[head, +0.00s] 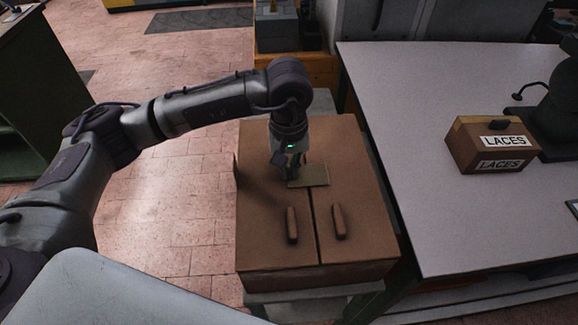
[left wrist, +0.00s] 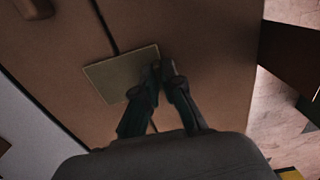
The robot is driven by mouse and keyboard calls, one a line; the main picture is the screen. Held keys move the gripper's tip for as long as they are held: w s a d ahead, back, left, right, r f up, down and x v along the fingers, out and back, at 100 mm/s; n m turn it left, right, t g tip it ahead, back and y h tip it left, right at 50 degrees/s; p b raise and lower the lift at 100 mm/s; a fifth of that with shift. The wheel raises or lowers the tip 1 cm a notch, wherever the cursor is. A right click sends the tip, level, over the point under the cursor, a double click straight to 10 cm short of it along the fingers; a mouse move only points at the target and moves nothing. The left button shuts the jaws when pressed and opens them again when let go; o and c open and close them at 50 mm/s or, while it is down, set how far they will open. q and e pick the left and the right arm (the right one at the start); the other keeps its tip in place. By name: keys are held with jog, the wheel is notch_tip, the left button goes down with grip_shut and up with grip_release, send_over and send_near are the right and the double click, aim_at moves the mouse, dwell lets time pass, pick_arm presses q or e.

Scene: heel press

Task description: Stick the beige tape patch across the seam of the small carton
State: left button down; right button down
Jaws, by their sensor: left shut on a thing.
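The small carton (head: 350,235) is brown, with a dark seam down the middle of its top and a raised strip on each side. The beige tape patch (head: 316,175) is flat and rectangular and lies over the line of the seam towards the far end. My left gripper (head: 291,172) points down at the patch's left end, shut on it. In the left wrist view the patch (left wrist: 110,76) crosses the seam of the carton (left wrist: 200,40), with the fingertips (left wrist: 161,68) at its edge. I cannot tell whether the patch touches the carton everywhere. My right gripper is not in view.
A light table (head: 430,150) stands right of the carton, bearing a brown box marked LACES (head: 470,150) and dark equipment (head: 557,115) at the right edge. A grey case (head: 277,32) stands behind the carton. Tiled floor (head: 180,215) lies open to the left.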

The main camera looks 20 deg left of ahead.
pick_arm(q)
jog(key=shift+s+f+b, duration=0.1)
jog(key=shift+f+b, duration=0.25)
jog(key=shift+b, duration=0.3)
dwell(1.3)
jog(key=c, duration=1.2)
grip_release()
jog(key=o, duration=0.5)
jog(key=shift+r, duration=0.15)
jog(key=shift+r+p, duration=1.15)
jog(key=shift+r, duration=2.3)
